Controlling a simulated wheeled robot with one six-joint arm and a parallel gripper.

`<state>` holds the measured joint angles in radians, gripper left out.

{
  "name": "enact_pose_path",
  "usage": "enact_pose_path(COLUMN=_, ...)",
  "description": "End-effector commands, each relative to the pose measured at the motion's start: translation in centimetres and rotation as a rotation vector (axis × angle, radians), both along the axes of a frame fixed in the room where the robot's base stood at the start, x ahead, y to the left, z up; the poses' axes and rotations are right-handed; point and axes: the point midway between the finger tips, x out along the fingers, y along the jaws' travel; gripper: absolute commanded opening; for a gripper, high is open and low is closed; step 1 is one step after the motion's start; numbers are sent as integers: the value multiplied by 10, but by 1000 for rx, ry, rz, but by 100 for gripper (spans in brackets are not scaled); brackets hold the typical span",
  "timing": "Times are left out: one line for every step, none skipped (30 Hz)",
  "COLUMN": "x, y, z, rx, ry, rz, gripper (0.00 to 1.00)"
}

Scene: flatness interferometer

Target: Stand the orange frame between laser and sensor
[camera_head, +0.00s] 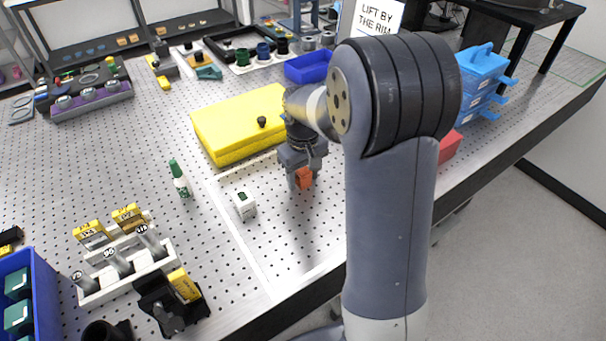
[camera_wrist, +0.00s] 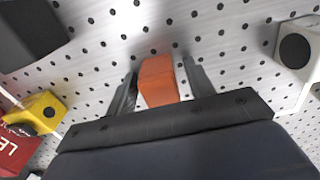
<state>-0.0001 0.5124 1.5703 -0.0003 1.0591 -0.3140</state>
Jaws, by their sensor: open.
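The orange frame (camera_wrist: 158,80) shows as a small orange block between the two fingers of my gripper (camera_wrist: 160,88) in the wrist view. The fingers are open, with a narrow gap visible on either side of it. In the head view the orange frame (camera_head: 304,178) is just under my gripper (camera_head: 302,172), over the perforated table. A white cube (camera_head: 244,205) stands left of the gripper; in the wrist view the white cube (camera_wrist: 300,50) is at the right with a dark round opening. A dark block (camera_wrist: 28,32) is at the wrist view's upper left. I cannot tell which is laser or sensor.
A yellow case (camera_head: 225,130) lies behind the gripper. A green-capped bottle (camera_head: 180,178) and a white rack (camera_head: 125,268) stand left. A blue tray (camera_head: 308,68) is at the back. My arm hides part of the table's right side. Bare table lies in front of the gripper.

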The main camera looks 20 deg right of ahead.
Motion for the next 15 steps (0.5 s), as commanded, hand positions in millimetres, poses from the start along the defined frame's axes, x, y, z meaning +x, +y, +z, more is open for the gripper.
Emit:
enact_pose_path(x=0, y=0, z=2, rx=0, ry=-1, rz=0, gripper=51)
enact_pose_path(x=0, y=0, z=4, rx=0, ry=-1, rz=0, gripper=51)
enact_pose_path(x=1, y=0, z=7, rx=0, ry=-2, rz=0, gripper=51)
enact_pose_path(x=1, y=0, z=10, rx=0, ry=-2, rz=0, gripper=51)
enact_pose_path(x=1, y=0, z=14, rx=0, ry=-3, rz=0, gripper=51)
enact_pose_path(x=1, y=0, z=21, rx=0, ry=-5, rz=0, gripper=51)
enact_pose_path(x=1, y=0, z=27, rx=0, ry=-5, rz=0, gripper=51)
enact_pose_path(x=1, y=0, z=33, rx=0, ry=-6, rz=0, gripper=51)
enact_pose_path(x=1, y=0, z=42, rx=0, ry=-6, rz=0, gripper=51)
enact_pose_path(x=1, y=0, z=49, rx=0, ry=-6, rz=0, gripper=51)
enact_pose_path(x=1, y=0, z=56, rx=0, ry=-6, rz=0, gripper=51)
enact_pose_path(x=1, y=0, z=65, rx=0, ry=-6, rz=0, gripper=51)
enact_pose_path(x=1, y=0, z=72, rx=0, ry=-6, rz=0, gripper=51)
enact_pose_path(x=1, y=0, z=78, rx=0, ry=-6, rz=0, gripper=51)
enact_pose_path(x=1, y=0, z=86, rx=0, ry=-5, rz=0, gripper=51)
